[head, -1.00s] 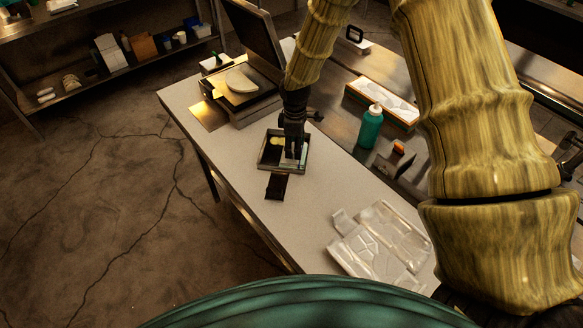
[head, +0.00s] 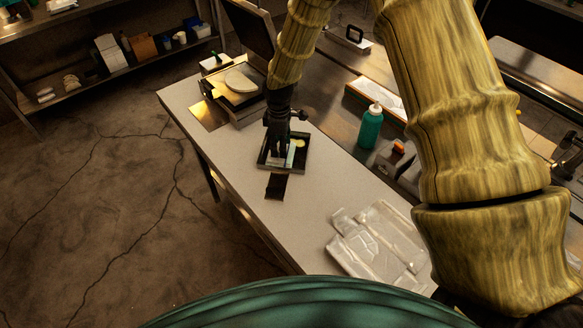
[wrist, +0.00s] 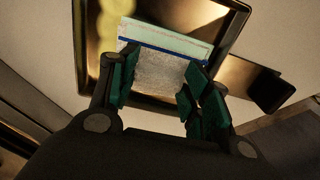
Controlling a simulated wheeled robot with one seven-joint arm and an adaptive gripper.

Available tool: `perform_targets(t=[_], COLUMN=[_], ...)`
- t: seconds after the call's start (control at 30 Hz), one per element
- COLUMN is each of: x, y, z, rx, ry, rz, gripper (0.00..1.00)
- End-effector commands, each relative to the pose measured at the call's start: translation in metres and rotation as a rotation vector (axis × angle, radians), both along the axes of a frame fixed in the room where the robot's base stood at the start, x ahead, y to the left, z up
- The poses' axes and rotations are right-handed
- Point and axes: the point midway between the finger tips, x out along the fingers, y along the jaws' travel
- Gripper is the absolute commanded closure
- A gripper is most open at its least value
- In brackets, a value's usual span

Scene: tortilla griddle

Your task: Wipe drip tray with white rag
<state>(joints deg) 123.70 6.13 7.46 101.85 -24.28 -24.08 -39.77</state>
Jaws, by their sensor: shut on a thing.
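The drip tray (head: 263,161) is a shallow dark tray with a metallic rim on the white counter, its dark tab pointing toward the front. It also shows in the wrist view (wrist: 185,14). A yellowish patch (head: 300,142) lies on its floor, and a yellow streak (wrist: 111,25) shows beside the rag. The rag (wrist: 165,65) is whitish with a pale green band and a blue stripe. My gripper (head: 280,152) points down into the tray. In the wrist view its fingers (wrist: 160,98) are shut on the rag, which lies over the tray floor. The gripper hides part of the tray.
A griddle press with a flatbread (head: 240,82) stands behind the tray. A teal bottle (head: 371,128) and an orange-and-black item (head: 398,148) stand to the right. Clear plastic packaging (head: 365,245) lies at the front right. The counter between tray and packaging is clear.

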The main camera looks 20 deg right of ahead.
Motion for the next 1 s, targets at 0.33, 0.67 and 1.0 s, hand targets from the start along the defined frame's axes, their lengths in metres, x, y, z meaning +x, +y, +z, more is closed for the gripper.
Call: perform_targets(t=[0.33,0.67,1.0], x=[-0.009,-0.019,-0.019], y=[-0.019,-0.040,-0.040], z=[0.001,0.003,0.002], rx=[0.000,0.000,0.000], ry=[0.000,0.000,0.000], rz=[-0.001,0.000,0.000], gripper=[0.78,0.78,0.78])
